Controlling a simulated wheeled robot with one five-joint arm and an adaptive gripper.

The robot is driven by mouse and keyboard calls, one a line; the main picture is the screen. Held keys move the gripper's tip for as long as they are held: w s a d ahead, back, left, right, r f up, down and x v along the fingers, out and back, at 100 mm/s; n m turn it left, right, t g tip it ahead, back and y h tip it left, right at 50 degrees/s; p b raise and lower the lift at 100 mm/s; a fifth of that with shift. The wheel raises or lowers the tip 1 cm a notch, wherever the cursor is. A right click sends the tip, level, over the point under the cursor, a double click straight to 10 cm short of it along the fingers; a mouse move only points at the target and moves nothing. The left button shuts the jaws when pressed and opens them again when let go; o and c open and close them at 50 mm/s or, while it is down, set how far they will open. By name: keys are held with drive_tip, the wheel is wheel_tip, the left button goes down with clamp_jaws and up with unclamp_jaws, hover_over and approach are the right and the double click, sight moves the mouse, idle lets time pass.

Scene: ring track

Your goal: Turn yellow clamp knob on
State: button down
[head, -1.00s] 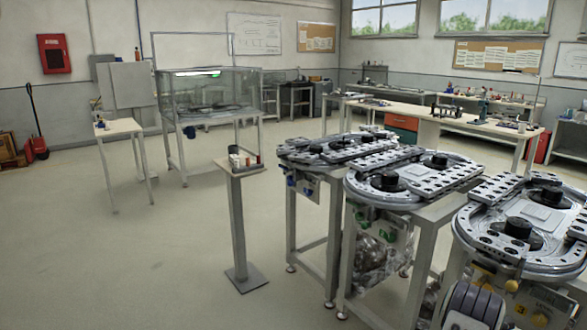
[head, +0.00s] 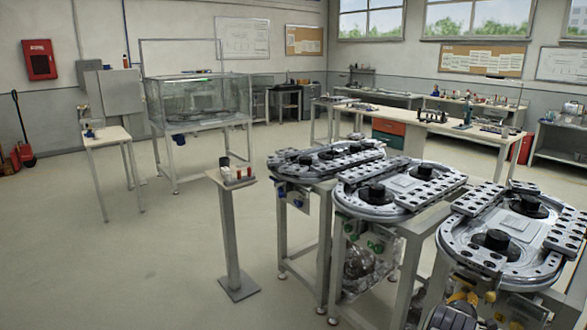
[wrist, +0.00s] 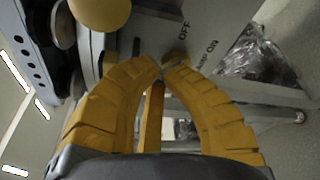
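My gripper (wrist: 162,70) has yellow fingers whose tips come together just in front of this knob. The tips look closed with only a thin gap, and I see nothing clearly held. A larger round yellow knob (wrist: 100,12) is at the top left, close to the left finger. In the head view, the right ring track station (head: 515,250) has a small yellow knob (head: 490,296) below its front edge. My arm partly covers that area.
Two more ring track stations stand to the left: the middle one (head: 385,200) with green knobs, the far one (head: 305,165) with blue knobs. A post with a small tray (head: 232,182) stands before them. The floor at left is open. A clear plastic bag (wrist: 250,55) hangs near the panel.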

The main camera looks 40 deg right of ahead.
sight(466, 293)
drive_tip(key=d+b, duration=0.1)
drive_tip(key=b, duration=0.1)
drive_tip(key=d+f+b, duration=0.1)
drive_tip(key=b, duration=0.2)
drive_tip(key=b, duration=0.2)
drive_tip(key=shift+d+r+b, duration=0.1)
drive_tip(key=shift+d+b, duration=0.15)
drive_tip(key=shift+b, duration=0.1)
drive_tip(key=d+b, duration=0.1)
drive_tip(key=b, duration=0.2)
drive_tip(key=shift+r, duration=0.1)
drive_tip(key=shift+d+r+b, duration=0.15)
drive_tip(key=shift+r+b, duration=0.05)
drive_tip(key=shift+b, duration=0.85)
drive_tip(key=shift+w+f+b, duration=0.3)
drive_tip(key=shift+f+b, duration=0.55)
drive_tip(key=shift+b, duration=1.15)
idle(1.2)
drive_tip(key=shift+s+r+b, duration=0.15)
drive_tip(key=shift+r+b, duration=0.15)
drive_tip(key=shift+b, duration=1.2)
drive_tip(key=shift+r, duration=0.3)
